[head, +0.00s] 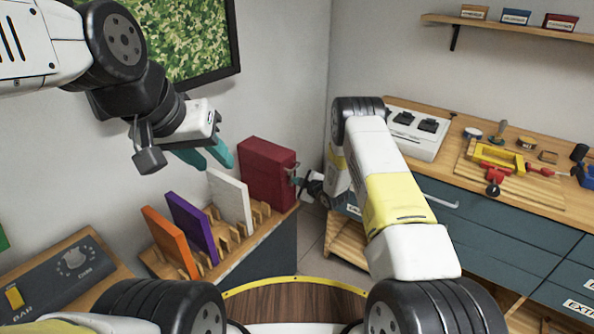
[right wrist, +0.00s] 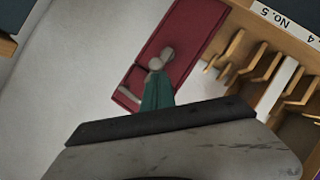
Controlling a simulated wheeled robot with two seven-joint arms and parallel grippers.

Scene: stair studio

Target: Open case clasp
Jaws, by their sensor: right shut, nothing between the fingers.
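The dark red case (head: 266,172) stands upright at the far end of a wooden slotted rack. In the right wrist view the case (right wrist: 186,38) shows its narrow face with a grey metal clasp (right wrist: 157,63) on it. My right gripper (head: 299,182) is at the case's right side. Its teal fingers (right wrist: 158,92) are shut and empty, with their tips at the clasp; I cannot tell whether they touch it. The clasp's exact position is unclear.
White (head: 229,201), purple (head: 190,226) and orange (head: 165,241) panels stand in the rack (head: 243,243) left of the case. A workbench (head: 450,178) with tools is at right. A control panel (head: 68,275) is at lower left. A framed picture hangs behind my left arm.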

